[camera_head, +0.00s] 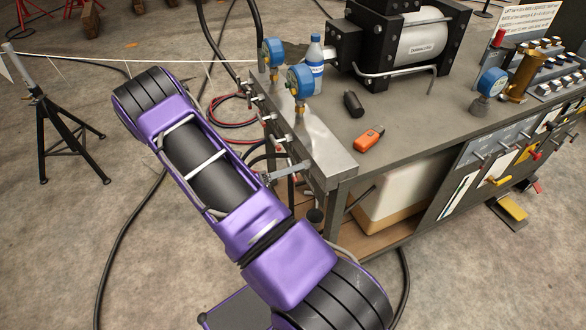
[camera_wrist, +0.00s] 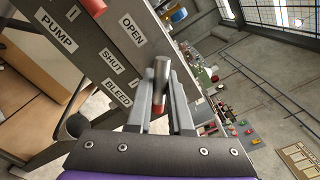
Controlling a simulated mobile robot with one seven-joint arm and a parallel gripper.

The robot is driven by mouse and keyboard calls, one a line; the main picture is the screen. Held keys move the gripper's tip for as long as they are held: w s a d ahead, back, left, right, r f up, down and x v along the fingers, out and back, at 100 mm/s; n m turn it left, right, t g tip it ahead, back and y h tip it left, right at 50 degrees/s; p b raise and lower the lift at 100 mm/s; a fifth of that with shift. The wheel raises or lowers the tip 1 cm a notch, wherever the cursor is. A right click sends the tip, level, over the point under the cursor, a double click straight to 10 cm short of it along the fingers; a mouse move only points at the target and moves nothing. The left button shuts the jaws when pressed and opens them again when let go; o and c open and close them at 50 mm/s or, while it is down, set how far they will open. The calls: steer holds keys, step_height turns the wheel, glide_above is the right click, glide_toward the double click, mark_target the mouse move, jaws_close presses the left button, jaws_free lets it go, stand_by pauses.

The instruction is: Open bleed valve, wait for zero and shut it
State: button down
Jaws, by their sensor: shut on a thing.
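In the wrist view, my gripper (camera_wrist: 162,88) is shut on the bleed valve lever (camera_wrist: 161,68), a metal bar with a red part low between the fingers. The lever is beside a grey panel with the labels OPEN (camera_wrist: 132,33), SHUT (camera_wrist: 112,62) and BLEED (camera_wrist: 118,92). I cannot tell which mark the lever stands at. In the head view, my gripper (camera_head: 287,174) reaches the manifold (camera_head: 318,150) at the bench's left end; the lever is hard to make out there. Two blue gauges (camera_head: 300,80) (camera_head: 272,53) stand on the manifold; their readings are too small to tell.
The bench (camera_head: 420,115) carries a blue-capped bottle (camera_head: 315,66), a black cylinder (camera_head: 353,104), an orange handheld device (camera_head: 369,139) and a large pump (camera_head: 415,42). Hoses (camera_head: 232,112) run behind my arm.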

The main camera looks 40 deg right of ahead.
steer(key=shift+m, duration=0.3)
steer(key=m+b, duration=0.1)
steer(key=m, duration=0.1)
steer(key=shift+m, duration=0.3)
steer(key=m+b, duration=0.1)
steer(key=m, duration=0.2)
steer(key=shift+m+b, duration=0.3)
steer(key=shift+b, duration=0.1)
steer(key=m+b, duration=0.1)
steer(key=m, duration=0.4)
steer(key=shift+b, duration=0.4)
steer(key=shift+m, duration=0.4)
steer(key=c, duration=0.8)
jaws_free()
steer(key=shift+c, duration=0.2)
steer(key=shift+a, duration=0.1)
